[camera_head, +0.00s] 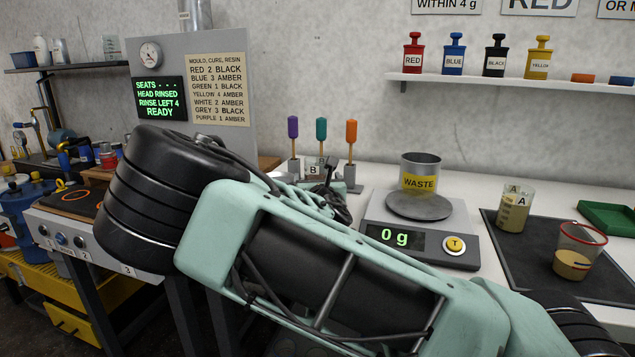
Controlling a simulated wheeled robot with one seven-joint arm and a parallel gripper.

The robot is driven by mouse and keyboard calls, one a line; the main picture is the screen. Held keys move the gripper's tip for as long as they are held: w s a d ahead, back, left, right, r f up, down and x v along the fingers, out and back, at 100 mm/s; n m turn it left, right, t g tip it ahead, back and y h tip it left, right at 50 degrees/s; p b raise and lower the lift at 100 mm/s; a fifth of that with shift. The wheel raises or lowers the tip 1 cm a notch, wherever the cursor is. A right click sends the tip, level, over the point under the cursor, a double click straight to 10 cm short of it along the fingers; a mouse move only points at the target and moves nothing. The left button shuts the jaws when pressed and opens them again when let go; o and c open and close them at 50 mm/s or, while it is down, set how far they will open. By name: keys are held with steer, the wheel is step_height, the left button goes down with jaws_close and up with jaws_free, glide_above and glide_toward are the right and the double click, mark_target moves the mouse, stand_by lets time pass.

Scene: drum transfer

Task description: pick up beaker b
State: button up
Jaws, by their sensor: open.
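Beaker B (313,169) shows only in part, as a white label with a B among the coloured-handled tools at the back of the bench. The rest of it is hidden by my arm and gripper. My gripper (330,182) is a small dark shape beside the label, just behind my pale green arm. It is open. The arm covers much of it, and I cannot tell whether the beaker is between the fingers.
A scale (420,240) reading 0 g stands to the right, with a WASTE pot (420,172) at its pan. Beaker A (513,213) and a red-rimmed beaker (575,262) stand on a dark mat (532,268). Purple, teal and orange handles (351,131) rise behind the label.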

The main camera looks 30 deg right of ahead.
steer(key=c, duration=1.2)
steer(key=shift+c, duration=0.6)
steer(key=shift+r, duration=0.15)
